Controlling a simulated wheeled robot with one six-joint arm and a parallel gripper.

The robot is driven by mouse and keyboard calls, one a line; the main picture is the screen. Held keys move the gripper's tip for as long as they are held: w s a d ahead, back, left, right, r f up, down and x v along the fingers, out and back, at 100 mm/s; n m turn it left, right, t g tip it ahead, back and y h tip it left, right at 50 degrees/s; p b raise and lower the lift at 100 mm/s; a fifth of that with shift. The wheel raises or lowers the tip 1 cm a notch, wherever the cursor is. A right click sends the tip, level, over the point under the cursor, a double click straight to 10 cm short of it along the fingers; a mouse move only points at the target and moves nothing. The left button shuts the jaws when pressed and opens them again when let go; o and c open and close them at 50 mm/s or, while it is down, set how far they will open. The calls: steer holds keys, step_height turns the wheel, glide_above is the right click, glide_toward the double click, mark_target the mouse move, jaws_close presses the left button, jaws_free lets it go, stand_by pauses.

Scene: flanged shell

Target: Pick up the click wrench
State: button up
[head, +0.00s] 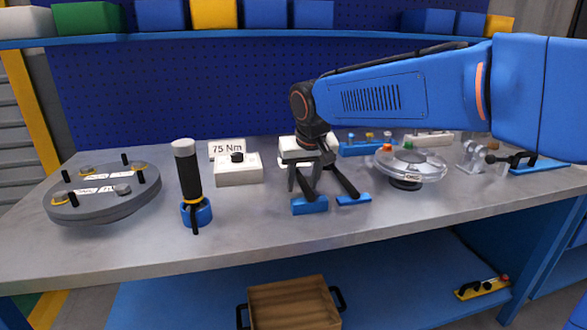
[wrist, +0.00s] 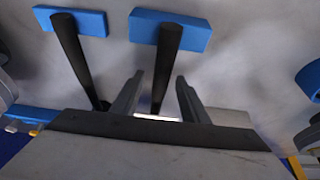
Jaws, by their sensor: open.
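Two black rod-like tools lie side by side, their near ends on blue rests. I cannot tell for sure which is the click wrench. The left tool (head: 308,189) shows in the wrist view (wrist: 166,60) between my fingers. The right tool (head: 345,182) lies outside them, at the left in the wrist view (wrist: 75,55). My gripper (head: 302,182) is open, pointing down over the left tool, with one grey finger on each side of its shaft in the wrist view (wrist: 160,76). Contact cannot be told. The tools' far ends are hidden by my gripper.
A blue rest (head: 310,206) and a smaller one (head: 353,200) stand near the bench front. Left are a grey flanged disc (head: 100,206), a black cylinder (head: 188,172) and a white box (head: 238,174) below a "75 Nm" sign (head: 227,149). A silver round part (head: 412,167) stands right.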

steer(key=shift+w+f, duration=0.1)
steer(key=shift+f, duration=0.1)
steer(key=shift+r, duration=0.1)
jaws_close()
steer(key=shift+r, duration=0.1)
